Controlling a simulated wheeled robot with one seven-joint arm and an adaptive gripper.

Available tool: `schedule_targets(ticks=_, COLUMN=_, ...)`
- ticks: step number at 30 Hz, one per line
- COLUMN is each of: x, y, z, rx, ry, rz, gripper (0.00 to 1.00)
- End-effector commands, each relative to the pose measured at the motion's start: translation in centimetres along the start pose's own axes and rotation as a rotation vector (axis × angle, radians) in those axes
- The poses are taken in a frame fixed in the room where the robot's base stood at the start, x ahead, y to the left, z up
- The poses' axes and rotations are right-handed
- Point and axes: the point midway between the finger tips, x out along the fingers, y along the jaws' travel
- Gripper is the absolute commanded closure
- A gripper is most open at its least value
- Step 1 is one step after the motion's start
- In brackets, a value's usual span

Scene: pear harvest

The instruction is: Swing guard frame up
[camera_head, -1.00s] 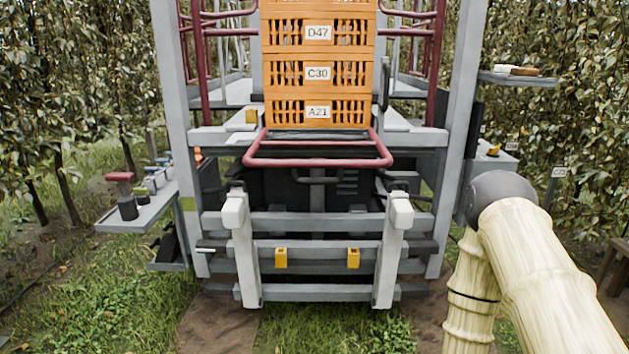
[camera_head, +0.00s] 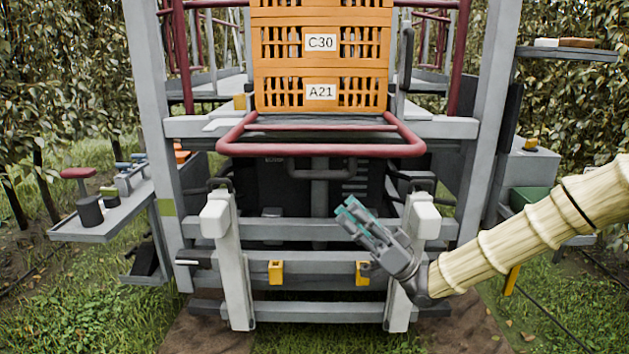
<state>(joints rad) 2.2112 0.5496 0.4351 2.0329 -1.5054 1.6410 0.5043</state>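The guard frame appears to be the dark red U-shaped tube (camera_head: 322,150) at the front of the machine. It lies about level, sticking out towards me below the orange crates. My gripper (camera_head: 347,208) is in front of the machine, right of the middle, with its teal fingertips pointing up and left. In the picture the tips are below the red tube's front bar and apart from it. Nothing shows between the fingers. The gap between them is too small and angled to judge.
Orange crates (camera_head: 321,72) are stacked behind the red tube. Two pale upright posts (camera_head: 234,265) (camera_head: 401,300) and grey cross rails (camera_head: 300,229) stand below it. A side shelf (camera_head: 110,222) with tools is at left; a grey box (camera_head: 528,165) is at right.

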Motion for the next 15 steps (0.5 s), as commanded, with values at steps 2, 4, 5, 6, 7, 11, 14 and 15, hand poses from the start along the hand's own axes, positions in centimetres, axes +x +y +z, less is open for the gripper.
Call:
schedule_targets(ticks=2, x=0.3, y=-0.3, z=-0.5, rx=-0.002, ry=0.007, rz=-0.024, gripper=0.61)
schedule_targets(ticks=4, x=0.8, y=-0.4, z=-0.5, rx=-0.001, ry=0.008, rz=-0.032, gripper=0.61)
schedule_targets(ticks=5, x=1.2, y=-0.4, z=-0.5, rx=-0.001, ry=0.007, rz=-0.033, gripper=0.61)
schedule_targets(ticks=6, x=1.6, y=-0.4, z=-0.4, rx=0.0, ry=0.007, rz=-0.034, gripper=0.61)
schedule_targets(ticks=7, x=2.0, y=-0.5, z=-0.3, rx=0.001, ry=0.006, rz=-0.035, gripper=0.61)
schedule_targets(ticks=11, x=4.1, y=-0.5, z=-0.2, rx=0.002, ry=0.005, rz=-0.035, gripper=0.61)
schedule_targets(ticks=14, x=5.8, y=-0.5, z=-0.2, rx=0.002, ry=0.006, rz=-0.035, gripper=0.61)
schedule_targets(ticks=15, x=6.4, y=-0.6, z=-0.2, rx=0.002, ry=0.005, rz=-0.034, gripper=0.61)
